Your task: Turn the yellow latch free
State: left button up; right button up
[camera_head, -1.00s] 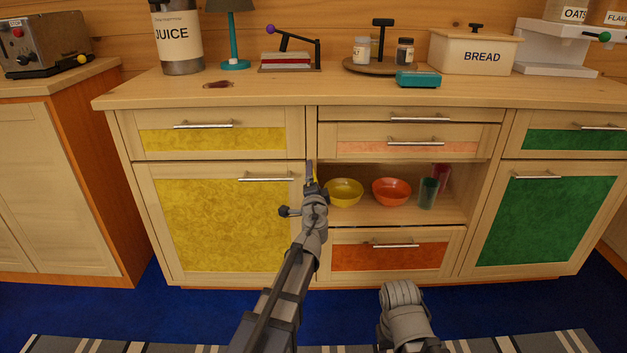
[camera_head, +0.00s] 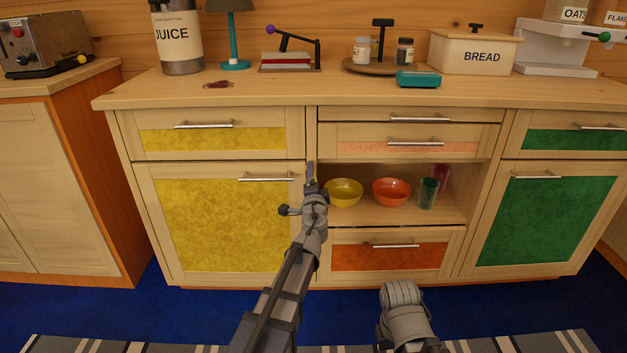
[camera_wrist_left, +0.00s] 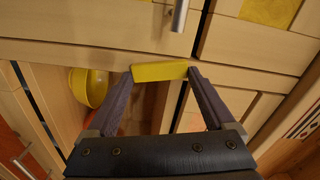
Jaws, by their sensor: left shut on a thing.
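The yellow latch (camera_wrist_left: 160,71) is a small flat yellow bar in the left wrist view. It lies between the two fingertips of my left gripper (camera_wrist_left: 160,76), which is shut on it with a finger at each end. In the head view my left gripper (camera_head: 311,172) is at the right edge of the yellow cabinet door (camera_head: 215,225), beside the open shelf. The latch is hidden there behind the fingers. My right gripper is out of view; only part of that arm shows at the bottom.
The open shelf holds a yellow bowl (camera_head: 343,192), an orange bowl (camera_head: 391,191) and a green cup (camera_head: 428,193), close to the right of my left gripper. Bar handles, such as the yellow door's handle (camera_head: 265,177), stick out nearby. The countertop (camera_head: 330,93) overhangs above.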

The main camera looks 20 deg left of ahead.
pick_arm(q)
jog(key=shift+m, duration=1.4)
jog(key=o, duration=1.1)
jog(key=v, duration=0.7)
jog(key=shift+s+d, duration=0.15)
jog(key=shift+s, duration=0.25)
